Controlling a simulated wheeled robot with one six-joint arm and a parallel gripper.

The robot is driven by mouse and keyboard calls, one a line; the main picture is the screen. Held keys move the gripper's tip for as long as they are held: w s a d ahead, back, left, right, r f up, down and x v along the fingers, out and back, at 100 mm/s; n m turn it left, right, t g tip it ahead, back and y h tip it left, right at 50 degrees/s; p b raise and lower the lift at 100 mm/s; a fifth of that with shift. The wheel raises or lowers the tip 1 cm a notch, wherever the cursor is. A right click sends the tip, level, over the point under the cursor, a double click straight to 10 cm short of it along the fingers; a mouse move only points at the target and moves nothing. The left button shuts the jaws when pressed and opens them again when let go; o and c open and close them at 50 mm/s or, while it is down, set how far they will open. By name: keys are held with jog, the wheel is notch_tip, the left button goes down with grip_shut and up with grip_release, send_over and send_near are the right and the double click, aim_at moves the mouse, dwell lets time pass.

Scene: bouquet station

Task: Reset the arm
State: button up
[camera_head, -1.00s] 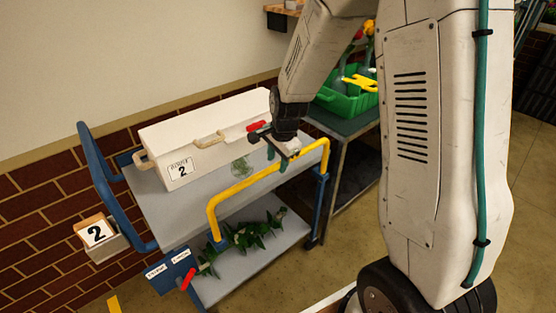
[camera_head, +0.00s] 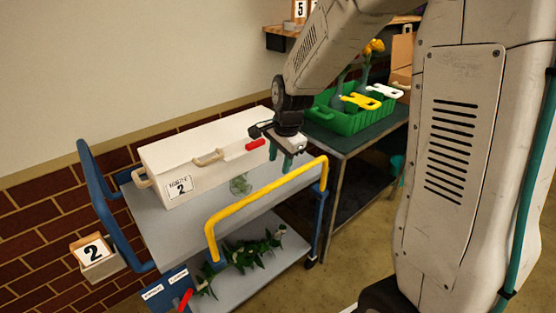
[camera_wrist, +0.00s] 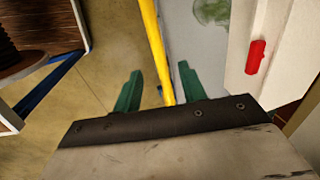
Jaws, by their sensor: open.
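My gripper (camera_head: 287,165) is over the right end of the cart's upper shelf, beside the white box and behind the yellow rail, in the head view. Its green fingers (camera_wrist: 156,92) are spread apart and empty in the wrist view. The white box (camera_head: 215,160) carries a "2" label, a beige handle and a red latch (camera_head: 255,145). The latch also shows in the wrist view (camera_wrist: 255,57). The yellow rail (camera_head: 262,205) runs along the cart's front; in the wrist view (camera_wrist: 153,40) it passes between the fingers, and I cannot tell the height gap.
Leafy green stems (camera_head: 250,252) lie on the cart's lower shelf (camera_head: 245,286). A green crate (camera_head: 345,118) with yellow and white tools stands on a table (camera_head: 345,143) at the right. A greenish smudge (camera_head: 240,186) marks the upper shelf.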

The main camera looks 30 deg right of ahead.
jog(key=s+a+r+n, duration=0.1)
jog(key=s+r+n, duration=0.3)
jog(key=s, duration=0.5)
jog(key=s+a+r+n, duration=0.1)
jog(key=s+r+n, duration=0.4)
jog(key=s, duration=0.5)
jog(key=s+a+r+n+g, duration=0.1)
jog(key=s+r+n, duration=0.3)
jog(key=s, duration=0.5)
jog(key=shift+s+r+n+h, duration=0.3)
jog(key=shift+r+n, duration=0.1)
jog(key=shift+n, duration=0.8)
